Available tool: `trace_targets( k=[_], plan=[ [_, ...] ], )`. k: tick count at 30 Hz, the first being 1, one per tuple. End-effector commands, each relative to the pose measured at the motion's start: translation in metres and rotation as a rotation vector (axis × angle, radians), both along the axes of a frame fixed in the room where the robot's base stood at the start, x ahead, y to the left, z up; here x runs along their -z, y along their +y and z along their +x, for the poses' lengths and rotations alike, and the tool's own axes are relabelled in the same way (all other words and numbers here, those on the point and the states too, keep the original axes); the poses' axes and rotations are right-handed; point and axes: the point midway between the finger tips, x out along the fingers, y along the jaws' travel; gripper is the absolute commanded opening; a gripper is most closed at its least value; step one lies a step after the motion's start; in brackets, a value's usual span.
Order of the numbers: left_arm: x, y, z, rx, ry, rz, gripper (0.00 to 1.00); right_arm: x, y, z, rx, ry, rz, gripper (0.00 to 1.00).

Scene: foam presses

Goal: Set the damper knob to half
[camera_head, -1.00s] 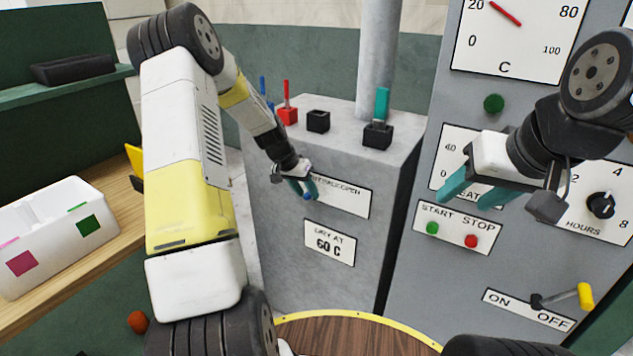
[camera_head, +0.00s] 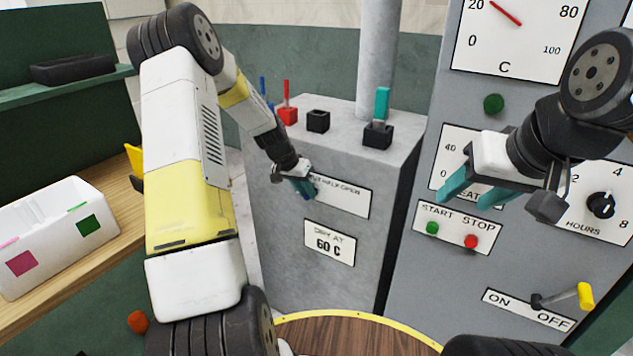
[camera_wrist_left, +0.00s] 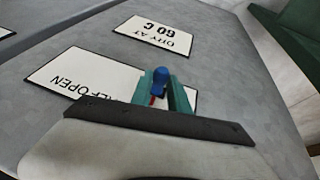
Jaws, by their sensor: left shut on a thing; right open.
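The blue damper knob (camera_wrist_left: 160,79) shows in the left wrist view between the teal fingers of my left gripper (camera_wrist_left: 161,92). In the head view my left gripper (camera_head: 304,190) is shut on the knob at the left end of the white damper plate (camera_head: 343,198), marked with HALF and OPEN. The knob is mostly hidden there by the fingers. A bit of red shows just below the knob in the wrist view, and the exact setting cannot be told. My right gripper (camera_head: 471,192) is open and empty in front of the grey control panel (camera_head: 405,270).
A DRY AT 60 C sign (camera_head: 330,242) is below the damper plate. Levers and a teal-handled switch (camera_head: 379,120) stand on the grey box top. START and STOP buttons (camera_head: 451,234) and an hours dial (camera_head: 600,205) are near my right gripper. A white bin (camera_head: 55,240) is at left.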

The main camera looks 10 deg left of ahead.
Motion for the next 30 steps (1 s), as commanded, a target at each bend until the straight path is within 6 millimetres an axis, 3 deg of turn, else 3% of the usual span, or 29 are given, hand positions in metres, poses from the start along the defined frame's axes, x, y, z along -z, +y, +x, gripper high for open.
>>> trace_targets(
  k=[19,30],
  plan=[
    [0.0,0.0,-0.001,0.0,0.001,0.0,0.0,0.0,0.0,0.0,0.0,0.0,0.0,0.53],
    [0.0,-0.054,-0.02,0.003,0.001,0.001,0.0,0.0,0.0,0.0,0.0,0.0,0.0,0.53]
  ],
)
